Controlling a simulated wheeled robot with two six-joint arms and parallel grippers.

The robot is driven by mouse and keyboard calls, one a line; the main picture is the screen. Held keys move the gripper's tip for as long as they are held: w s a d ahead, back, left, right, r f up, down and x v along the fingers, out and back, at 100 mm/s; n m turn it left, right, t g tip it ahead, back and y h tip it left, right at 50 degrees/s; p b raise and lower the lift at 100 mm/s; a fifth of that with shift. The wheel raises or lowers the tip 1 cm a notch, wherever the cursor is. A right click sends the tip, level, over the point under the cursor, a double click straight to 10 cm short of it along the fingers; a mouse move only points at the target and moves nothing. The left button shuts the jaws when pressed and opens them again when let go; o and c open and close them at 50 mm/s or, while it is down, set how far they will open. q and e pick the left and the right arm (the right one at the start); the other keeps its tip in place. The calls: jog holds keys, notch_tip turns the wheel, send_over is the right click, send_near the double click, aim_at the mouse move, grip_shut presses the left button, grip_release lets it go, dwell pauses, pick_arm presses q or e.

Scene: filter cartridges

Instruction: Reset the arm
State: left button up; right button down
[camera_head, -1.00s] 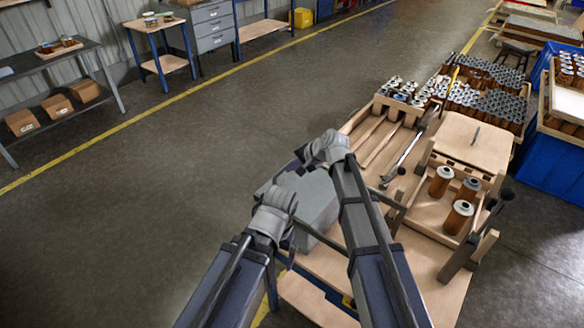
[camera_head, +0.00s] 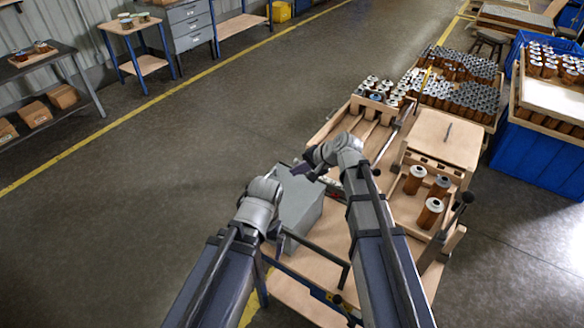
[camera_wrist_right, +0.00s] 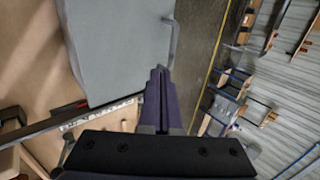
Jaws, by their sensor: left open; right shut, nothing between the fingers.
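My right gripper (camera_head: 308,166) is over the far edge of a grey box (camera_head: 303,208) on the wooden bench. In the right wrist view the fingers (camera_wrist_right: 160,85) are together with nothing between them, beside the grey box (camera_wrist_right: 120,40). My left gripper (camera_head: 276,233) is lower in the head view, at the box's left side; its fingers are small and partly hidden behind my wrist, and it is open. I see nothing held in either. Both arms reach forward from the bottom edge.
Orange-brown cartridges (camera_head: 429,213) stand in a wooden tray on the bench's right, beside a wooden lidded box (camera_head: 440,138). Many more fill racks (camera_head: 455,95) behind. A blue bin (camera_head: 540,155) stands at right. The floor (camera_head: 170,170) at left is clear.

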jog(key=shift+d+r, duration=0.1)
jog(key=shift+d, duration=0.05)
jog(key=s+f+n+g+h, duration=0.2)
jog(key=s+f+n+h, duration=0.1)
jog(key=s, duration=0.8)
jog(key=s+d+f+n+g+h+b, duration=0.1)
jog(key=s+f+n+g+h, duration=0.2)
jog(key=s+n+h, duration=0.2)
jog(key=s+n, duration=0.3)
jog(key=s, duration=0.4)
jog(key=shift+s+f, duration=0.15)
jog(key=shift+f, duration=0.05)
jog(key=shift+d, duration=0.15)
